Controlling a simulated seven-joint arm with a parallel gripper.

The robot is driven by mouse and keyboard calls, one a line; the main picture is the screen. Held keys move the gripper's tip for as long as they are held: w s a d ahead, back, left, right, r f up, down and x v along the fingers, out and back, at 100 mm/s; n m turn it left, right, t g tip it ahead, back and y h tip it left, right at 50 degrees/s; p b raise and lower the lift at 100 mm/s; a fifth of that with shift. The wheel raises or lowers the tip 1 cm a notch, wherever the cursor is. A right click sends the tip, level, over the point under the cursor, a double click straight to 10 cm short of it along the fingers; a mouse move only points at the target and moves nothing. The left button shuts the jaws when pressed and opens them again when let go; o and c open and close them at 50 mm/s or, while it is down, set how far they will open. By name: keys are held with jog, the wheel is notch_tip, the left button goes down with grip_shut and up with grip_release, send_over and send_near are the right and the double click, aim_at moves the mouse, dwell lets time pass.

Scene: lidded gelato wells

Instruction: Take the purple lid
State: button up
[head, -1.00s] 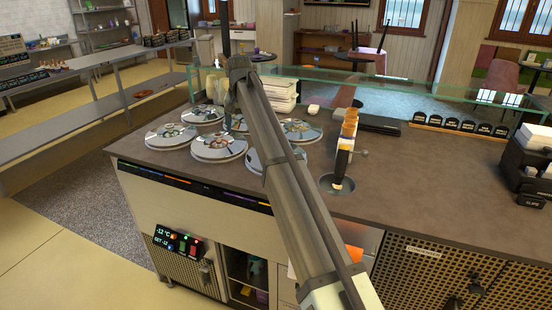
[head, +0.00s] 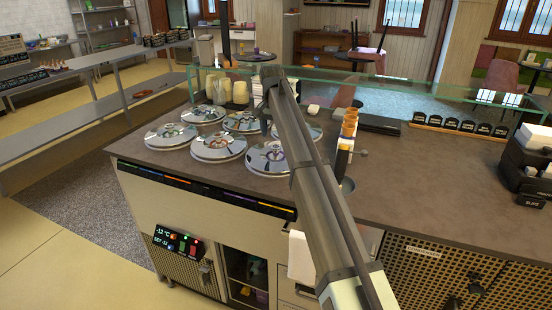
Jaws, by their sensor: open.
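Several round, shiny lids with centre handles lie in two rows on the brown counter. The front right lid (head: 269,168) has a purplish tint around its handle and seems to be the purple one; the small handle colours are hard to tell. My gripper (head: 267,124) hangs from the end of my arm above the lids, behind the front right lid and between the back middle lid (head: 241,129) and the back right lid (head: 312,131). It is open and holds nothing that I can see. Its fingertips are small and unclear, and my arm covers part of the back right lid.
A low glass guard (head: 380,90) runs along the counter's (head: 420,175) back edge. Pale yellow containers (head: 238,92) stand behind the lids. The counter's right middle is mostly clear.

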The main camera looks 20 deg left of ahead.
aim_at(276, 146)
jog(key=shift+w+f, duration=0.25)
jog(key=shift+f, duration=0.7)
jog(key=shift+w+f, duration=0.2)
jog(key=shift+f, duration=0.8)
jog(key=shift+w+f, duration=0.25)
jog(key=shift+f, duration=0.7)
jog(key=shift+c, duration=0.3)
grip_shut()
jog(key=shift+a, duration=0.1)
